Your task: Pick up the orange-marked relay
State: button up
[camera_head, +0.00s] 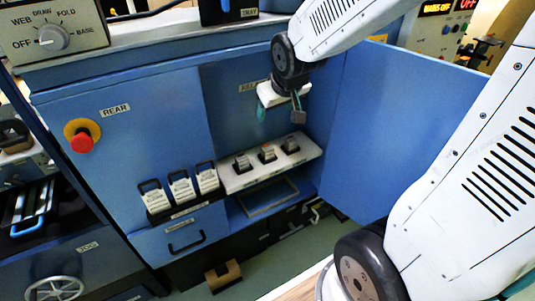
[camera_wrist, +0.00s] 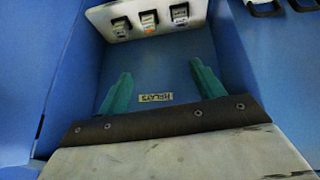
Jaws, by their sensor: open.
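The orange-marked relay (camera_head: 267,152) is the middle one of three small grey relays on a white strip in the blue cabinet. It also shows at the top of the wrist view (camera_wrist: 148,21), with an orange mark on it. A relay (camera_head: 242,161) stands on its left and another (camera_head: 290,144) on its right. My gripper (camera_head: 280,115) is open, its two teal fingers apart with nothing between them. It is apart from the relays, above them in the head view. In the wrist view the fingers (camera_wrist: 160,70) point toward the relay row.
An open blue door (camera_head: 405,130) stands right of the relay bay. Several white handled units (camera_head: 181,188) sit in a black rack at left. A red button (camera_head: 82,141) is on the left panel. An empty tray frame (camera_head: 270,197) lies below the strip.

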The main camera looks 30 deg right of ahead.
jog(key=w+d+f+t, duration=0.3)
jog(key=w+f, duration=0.4)
jog(key=w, duration=0.3)
jog(key=n+t, duration=0.1)
jog(key=t, duration=0.2)
send_over(265, 147)
jog(key=s, duration=0.2)
notch_tip(265, 147, down, 10)
jog(key=f+t, duration=0.1)
jog(key=f, duration=0.4)
jog(key=f+t+y, duration=0.1)
jog(key=f, duration=0.1)
jog(key=shift+w+d+f+t, duration=0.15)
jog(key=shift+d+f+t, duration=0.1)
jog(key=shift+f+t, duration=0.05)
jog(key=s+f+t, duration=0.1)
jog(key=f, duration=0.1)
jog(key=s+f+t, duration=0.1)
jog(key=s+f, duration=0.1)
jog(key=s+f+m+t, duration=0.1)
jog(key=f, duration=0.2)
jog(key=shift+s+d, duration=0.25)
jog(key=shift+s, duration=0.15)
jog(key=w, duration=0.7)
jog(key=shift+w+a+r, duration=0.15)
jog(key=shift+w+r, duration=0.2)
jog(key=shift+c, duration=0.4)
jog(key=c, duration=1)
jog(key=shift+r, duration=0.1)
